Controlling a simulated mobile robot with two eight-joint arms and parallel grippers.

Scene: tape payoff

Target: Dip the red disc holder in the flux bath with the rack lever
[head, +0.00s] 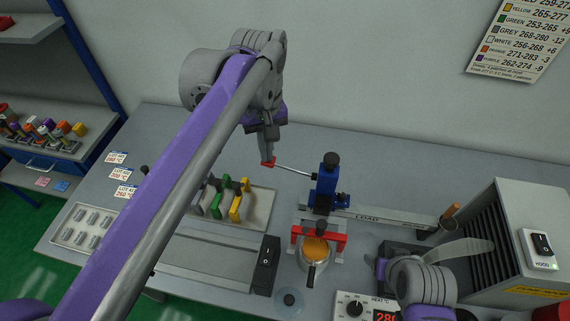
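The rack lever (294,169) is a thin metal rod with a red end, reaching left from the blue rack post (326,183) with its black knob. My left gripper (268,157) points down with its fingertips at the lever's red end. The fingers overlap in this view, so their grip is unclear. The red disc holder (337,240) is a red bracket in front of the post, at the flux bath (311,274), a small metal pot. An amber round surface shows there; I cannot tell whether it is disc or flux. My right gripper (466,249) is at lower right, its fingers unclear.
A tray with green, grey and yellow holders (237,208) stands left of the post, partly behind my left arm. A rail marked LOAD (378,216) runs right towards a vented box (500,240). A black switch (266,264) and a heat controller (352,308) lie in front.

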